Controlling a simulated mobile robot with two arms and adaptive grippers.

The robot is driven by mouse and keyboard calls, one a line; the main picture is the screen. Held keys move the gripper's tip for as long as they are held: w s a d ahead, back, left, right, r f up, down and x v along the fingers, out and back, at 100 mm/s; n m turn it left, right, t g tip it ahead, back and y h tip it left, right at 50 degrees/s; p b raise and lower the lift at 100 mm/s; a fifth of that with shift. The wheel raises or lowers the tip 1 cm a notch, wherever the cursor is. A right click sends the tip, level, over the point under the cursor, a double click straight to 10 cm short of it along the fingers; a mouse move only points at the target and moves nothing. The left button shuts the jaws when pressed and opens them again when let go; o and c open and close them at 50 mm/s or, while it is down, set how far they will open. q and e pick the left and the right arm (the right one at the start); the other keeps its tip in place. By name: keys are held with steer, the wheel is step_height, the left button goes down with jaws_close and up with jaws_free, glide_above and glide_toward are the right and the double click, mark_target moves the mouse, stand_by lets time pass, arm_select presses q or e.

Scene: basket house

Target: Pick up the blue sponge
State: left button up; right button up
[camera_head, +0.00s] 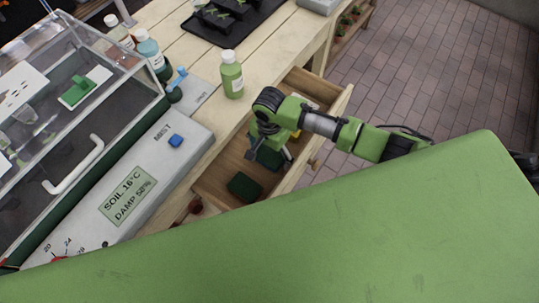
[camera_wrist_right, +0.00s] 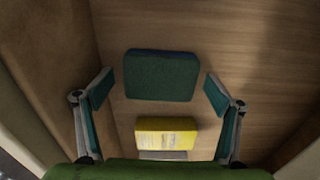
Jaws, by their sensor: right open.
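In the right wrist view, a block-shaped sponge with a dark green top and a thin blue edge (camera_wrist_right: 161,76) lies on the wooden drawer floor. A dark green block (camera_head: 244,187) lies in the open drawer in the head view; I cannot tell whether it is the same one. My right gripper (camera_head: 270,158) reaches down into the drawer. In the wrist view its fingers (camera_wrist_right: 160,92) are spread wide, with the sponge between and a little beyond the tips, apart from both. My left gripper is out of view.
A yellow block (camera_wrist_right: 167,132) lies in the drawer beside the sponge. The open drawer's front (camera_head: 325,125) and side walls surround my gripper closely. A green bottle (camera_head: 231,75) stands on the bench above. A glass-sided case (camera_head: 75,110) and control panel (camera_head: 130,195) stand left.

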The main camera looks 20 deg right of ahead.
mark_target(269, 155)
steer(key=c, duration=0.8)
steer(key=shift+o, duration=0.2)
steer(key=shift+r, duration=0.1)
step_height(269, 155, up, 10)
steer(key=c, duration=0.3)
steer(key=shift+p, duration=0.3)
